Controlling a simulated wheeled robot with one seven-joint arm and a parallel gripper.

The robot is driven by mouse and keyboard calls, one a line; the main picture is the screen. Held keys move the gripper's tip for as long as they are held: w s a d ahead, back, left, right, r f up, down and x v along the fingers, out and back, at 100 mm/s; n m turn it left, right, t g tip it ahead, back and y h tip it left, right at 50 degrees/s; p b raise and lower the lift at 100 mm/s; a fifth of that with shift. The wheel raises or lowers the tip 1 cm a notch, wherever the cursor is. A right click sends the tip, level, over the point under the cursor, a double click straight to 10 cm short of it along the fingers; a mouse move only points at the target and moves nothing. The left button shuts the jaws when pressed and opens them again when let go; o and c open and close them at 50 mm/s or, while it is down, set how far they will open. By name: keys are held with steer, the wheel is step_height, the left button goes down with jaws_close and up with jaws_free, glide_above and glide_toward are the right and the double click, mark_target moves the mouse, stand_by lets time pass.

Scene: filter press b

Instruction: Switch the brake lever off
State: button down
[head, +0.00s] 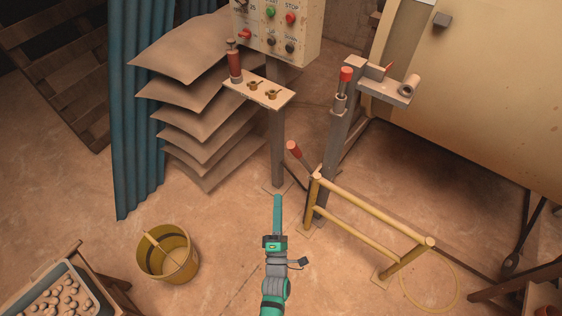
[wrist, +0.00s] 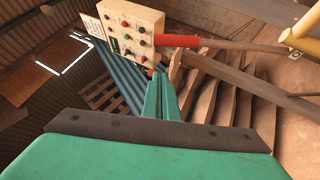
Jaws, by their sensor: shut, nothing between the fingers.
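A lever with a red grip (head: 296,150) leans up and to the left beside the yellow rail; its foot is partly hidden by the rail. In the wrist view a red grip (wrist: 178,41) on a long rod crosses just beyond the fingertips. A second red-topped handle (head: 344,78) stands upright on the grey post. No label shows which one is the brake lever. My gripper (head: 277,200), with teal fingers, is shut and empty, left of and nearer than the low lever in the head view. It also shows in the wrist view (wrist: 160,80), apparently apart from the red grip.
A yellow rail (head: 372,212) stands right of my gripper. A control box (head: 275,28) on a post and a small shelf (head: 262,91) stand behind. A yellow bucket (head: 168,258) and a crate (head: 83,283) are at left. Floor around my gripper is clear.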

steer(key=shift+w+d+r+n, duration=0.1)
steer(key=shift+w+d+n, duration=0.1)
steer(key=shift+w+n, duration=0.55)
steer(key=d+r+x, duration=0.1)
steer(key=d+x, duration=0.1)
steer(key=x, duration=1.1)
steer(key=shift+s+d, duration=0.2)
steer(key=shift+d, duration=0.05)
